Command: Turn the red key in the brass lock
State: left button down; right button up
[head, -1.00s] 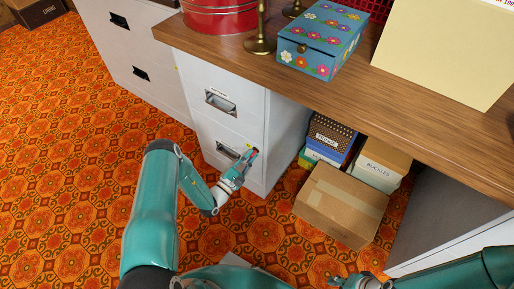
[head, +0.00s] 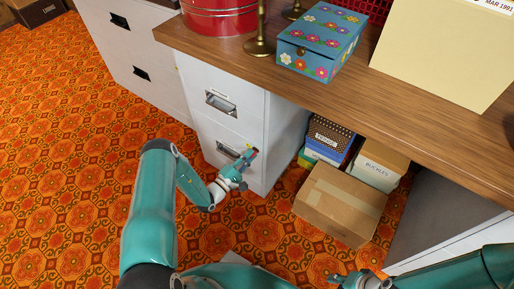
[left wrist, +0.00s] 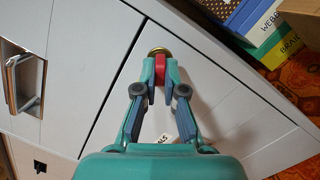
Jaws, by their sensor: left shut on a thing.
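The red key (left wrist: 160,69) sits in the brass lock (left wrist: 158,51) on the grey cabinet's front in the left wrist view. My left gripper (left wrist: 161,82) is shut on the key, with a finger on each side of it. The cabinet looks tilted in this view, so the gripper is rolled relative to it. In the head view my left gripper (head: 246,161) is at the cabinet's lower right front, and its fingers largely hide the lock. My right gripper (head: 343,281) is low at the bottom edge, small and partly cut off, away from the cabinet.
The grey cabinet (head: 212,128) has drawers with recessed handles, one close left of my left gripper. A wooden tabletop (head: 420,108) overhangs it, bearing a flowered box (head: 322,40). A cardboard box (head: 340,205) stands on the floor to the right. The patterned carpet at left is clear.

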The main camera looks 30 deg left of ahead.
pick_arm(q)
jog(key=shift+r+m+h+p, duration=0.1)
jog(key=shift+m+h+p, duration=0.35)
jog(key=shift+m, duration=1.25)
jog(key=m+p, duration=0.1)
jog(key=m, duration=0.2)
jog(key=shift+w+r+g+p, duration=0.1)
jog(key=shift+r+g+p, duration=0.05)
jog(key=shift+g+p, duration=0.25)
